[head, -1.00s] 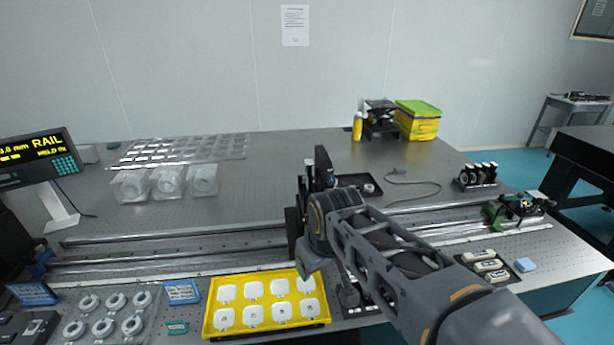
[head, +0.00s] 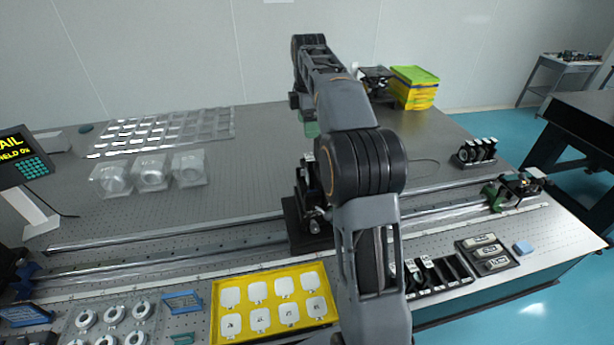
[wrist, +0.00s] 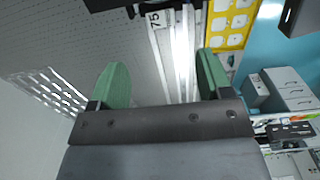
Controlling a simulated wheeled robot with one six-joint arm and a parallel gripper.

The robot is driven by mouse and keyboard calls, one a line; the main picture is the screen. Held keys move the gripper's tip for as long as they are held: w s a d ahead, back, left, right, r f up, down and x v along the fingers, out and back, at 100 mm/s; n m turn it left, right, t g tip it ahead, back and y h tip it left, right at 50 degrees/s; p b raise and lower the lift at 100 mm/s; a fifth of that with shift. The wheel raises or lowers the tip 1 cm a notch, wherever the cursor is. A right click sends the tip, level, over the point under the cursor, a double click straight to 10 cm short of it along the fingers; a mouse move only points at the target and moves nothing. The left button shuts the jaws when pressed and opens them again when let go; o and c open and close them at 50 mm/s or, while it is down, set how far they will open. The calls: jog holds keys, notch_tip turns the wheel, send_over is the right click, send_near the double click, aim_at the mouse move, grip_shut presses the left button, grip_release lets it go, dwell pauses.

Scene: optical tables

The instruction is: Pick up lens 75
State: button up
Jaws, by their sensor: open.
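A white label reading 75 (wrist: 153,19) shows at the top of the wrist view, against a dark part cut off by the picture edge. It seems to belong to the black mount (head: 303,208) standing on the rail in the head view, partly hidden by my arm. The lens itself is not clearly visible. My gripper (wrist: 162,78) has its two green fingers wide apart with nothing between them. In the head view my gripper (head: 310,125) is above and beyond the mount, apart from it.
Twin rails (head: 160,250) run across the table. A yellow tray (head: 216,310) with white pads lies in front. Several black holders (head: 430,270) stand front right. Clear boxes (head: 150,173) sit at left. The back middle of the table is largely clear.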

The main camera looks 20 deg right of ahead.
aim_at(309, 157)
notch_tip(309, 157, down, 7)
jog(key=shift+r, duration=0.2)
jog(key=shift+s+d+f+p, duration=0.1)
jog(key=shift+f+p, duration=0.05)
jog(key=shift+f, duration=1.2)
jog(key=shift+s+f+p, duration=0.1)
jog(key=shift+f+p, duration=0.05)
jog(key=shift+f, duration=1.15)
jog(key=shift+c, duration=0.4)
jog(key=shift+w, duration=0.1)
grip_shut()
jog(key=shift+r, duration=0.1)
